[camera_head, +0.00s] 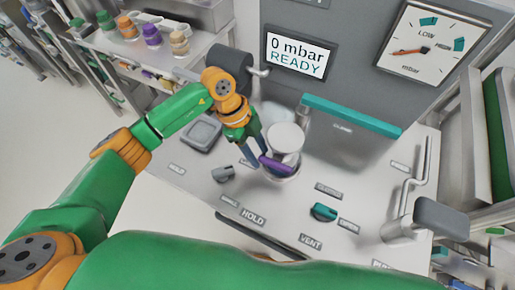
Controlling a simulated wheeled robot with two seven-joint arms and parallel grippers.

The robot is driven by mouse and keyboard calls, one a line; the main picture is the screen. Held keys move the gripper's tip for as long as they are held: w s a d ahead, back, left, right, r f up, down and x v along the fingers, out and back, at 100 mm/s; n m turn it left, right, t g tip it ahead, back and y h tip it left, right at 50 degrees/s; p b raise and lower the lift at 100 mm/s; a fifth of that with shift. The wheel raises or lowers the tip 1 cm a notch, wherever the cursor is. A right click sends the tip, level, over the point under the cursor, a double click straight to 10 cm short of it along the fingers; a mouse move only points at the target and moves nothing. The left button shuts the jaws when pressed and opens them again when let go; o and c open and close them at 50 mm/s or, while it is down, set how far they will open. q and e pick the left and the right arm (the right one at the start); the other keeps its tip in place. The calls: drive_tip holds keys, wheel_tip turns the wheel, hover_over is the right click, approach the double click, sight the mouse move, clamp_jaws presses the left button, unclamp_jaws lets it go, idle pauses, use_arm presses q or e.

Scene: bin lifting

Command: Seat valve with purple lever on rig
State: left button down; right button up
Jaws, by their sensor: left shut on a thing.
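A valve with a purple lever (277,166) stands at the rig's round metal seat on the panel, in the middle of the head view. Its pale round body (286,138) shows just above the lever. My left gripper (255,157) reaches down beside it from the upper left, its dark fingers at the valve, and is shut on it. The rig (365,190) is a grey panel with labels. The contact between valve and seat is partly hidden, so I cannot tell if it is fully down. My right gripper is not in view.
A teal bar (350,115) lies right of the valve. A teal knob (324,211), grey knob (223,174) and grey lever handle (440,217) surround it. Capped valves (151,35) stand on a shelf.

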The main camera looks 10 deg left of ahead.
use_arm(q)
drive_tip(key=shift+f+b, duration=0.9)
drive_tip(key=shift+f, duration=0.45)
idle(0.6)
unclamp_jaws()
drive_tip(key=shift+s, duration=0.1)
wheel_tip(320, 180, up, 7)
drive_tip(key=p, duration=0.7)
wheel_tip(320, 180, up, 2)
drive_tip(key=shift+r+p, duration=0.1)
drive_tip(key=shift+p, duration=0.35)
